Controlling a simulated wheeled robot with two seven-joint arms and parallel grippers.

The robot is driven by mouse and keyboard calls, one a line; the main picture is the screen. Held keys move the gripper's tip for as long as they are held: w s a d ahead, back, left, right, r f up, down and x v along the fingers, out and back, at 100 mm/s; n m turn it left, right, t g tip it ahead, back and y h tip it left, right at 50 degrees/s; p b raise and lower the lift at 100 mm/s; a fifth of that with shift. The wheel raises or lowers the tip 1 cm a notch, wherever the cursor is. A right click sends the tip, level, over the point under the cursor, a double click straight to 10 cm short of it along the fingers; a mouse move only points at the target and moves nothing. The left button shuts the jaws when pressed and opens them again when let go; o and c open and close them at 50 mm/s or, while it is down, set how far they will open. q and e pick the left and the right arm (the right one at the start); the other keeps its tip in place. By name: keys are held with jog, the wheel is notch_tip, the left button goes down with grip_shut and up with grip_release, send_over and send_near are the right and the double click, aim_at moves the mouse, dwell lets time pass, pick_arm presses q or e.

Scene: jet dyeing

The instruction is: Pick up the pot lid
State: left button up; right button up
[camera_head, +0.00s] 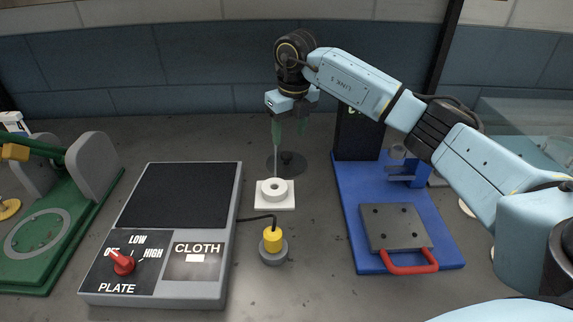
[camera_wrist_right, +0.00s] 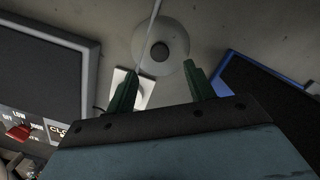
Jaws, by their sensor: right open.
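The pot lid, a dark round disc with a black knob (camera_head: 286,163), lies on the grey table behind the white ring piece. In the right wrist view the lid (camera_wrist_right: 176,37) is a grey disc with its dark knob near the middle. My right gripper (camera_head: 289,136) points down above the lid, with green fingers apart and nothing between them. In the wrist view the fingertips (camera_wrist_right: 160,76) are on either side below the knob, apart from it. My left gripper is not in view.
A white square piece with a ring (camera_head: 262,202) stands just in front of the lid, with a thin upright rod by it.

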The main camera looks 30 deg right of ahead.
aim_at(287, 154)
jog(key=f, duration=0.4)
jog(key=w+f, duration=0.1)
jog(key=f, duration=0.1)
jog(key=shift+f, duration=0.35)
jog(key=c, duration=1)
